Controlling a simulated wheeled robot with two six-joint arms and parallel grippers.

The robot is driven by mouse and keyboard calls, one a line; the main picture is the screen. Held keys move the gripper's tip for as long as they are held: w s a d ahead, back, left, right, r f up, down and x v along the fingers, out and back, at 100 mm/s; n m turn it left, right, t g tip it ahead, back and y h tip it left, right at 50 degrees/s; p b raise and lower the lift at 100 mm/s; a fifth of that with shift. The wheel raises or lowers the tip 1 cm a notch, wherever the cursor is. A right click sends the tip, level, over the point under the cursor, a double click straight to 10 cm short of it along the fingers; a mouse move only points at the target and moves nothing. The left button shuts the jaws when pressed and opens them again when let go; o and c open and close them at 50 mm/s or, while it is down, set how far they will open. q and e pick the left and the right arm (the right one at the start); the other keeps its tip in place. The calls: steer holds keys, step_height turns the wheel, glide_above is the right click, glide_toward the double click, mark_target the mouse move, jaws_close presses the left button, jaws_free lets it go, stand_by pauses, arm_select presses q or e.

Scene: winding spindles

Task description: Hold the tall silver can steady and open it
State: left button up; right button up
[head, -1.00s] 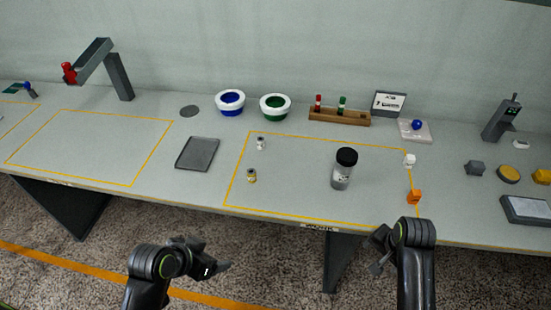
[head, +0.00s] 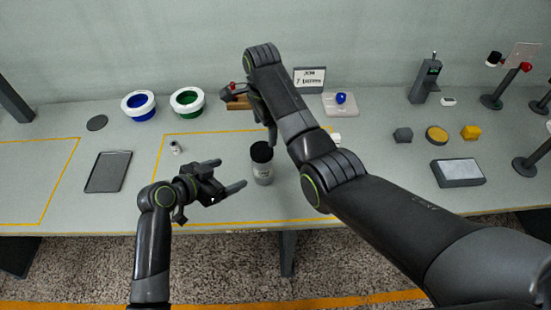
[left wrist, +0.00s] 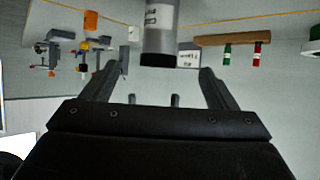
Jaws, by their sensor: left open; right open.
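The tall silver can (head: 263,174) with a black lid (head: 261,151) stands upright on the table inside the yellow outline. My left gripper (head: 231,174) is open just left of the can, its fingers pointing toward it. In the left wrist view the can (left wrist: 160,22) appears upside down, with its lid (left wrist: 158,59) between the open finger lines and no finger visibly touching it. My right gripper (head: 252,112) is open above and behind the can, one finger hanging near the lid. Whether that finger touches the lid cannot be told.
A small jar (head: 175,147) stands left of my left gripper. A wooden rack (head: 238,103) is partly hidden behind my right gripper. An orange block (left wrist: 90,20) shows in the left wrist view. A grey tray (head: 108,172) and two bowls (head: 138,105) (head: 187,100) are farther left.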

mark_target(255, 164)
steer(key=shift+s+a+r, duration=0.15)
steer(key=shift+s+a, duration=0.05)
steer(key=shift+a, duration=0.1)
steer(key=shift+s+a+r, duration=0.35)
steer(key=shift+s+a, duration=0.3)
arm_select(q)
steer(key=x, duration=1.4)
steer(key=shift+f, duration=0.2)
arm_select(e)
steer(key=shift+w+d+f, duration=0.25)
steer(key=shift+w+d, duration=0.1)
steer(key=shift+d, duration=0.05)
arm_select(q)
steer(key=shift+w+d+f, duration=0.3)
steer(key=shift+w+d, duration=0.1)
arm_select(e)
steer(key=shift+s+a+r, duration=0.1)
arm_select(q)
jaws_close()
arm_select(e)
steer(key=n, duration=0.4)
steer(key=shift+n, duration=0.3)
steer(key=shift+f, duration=4.05)
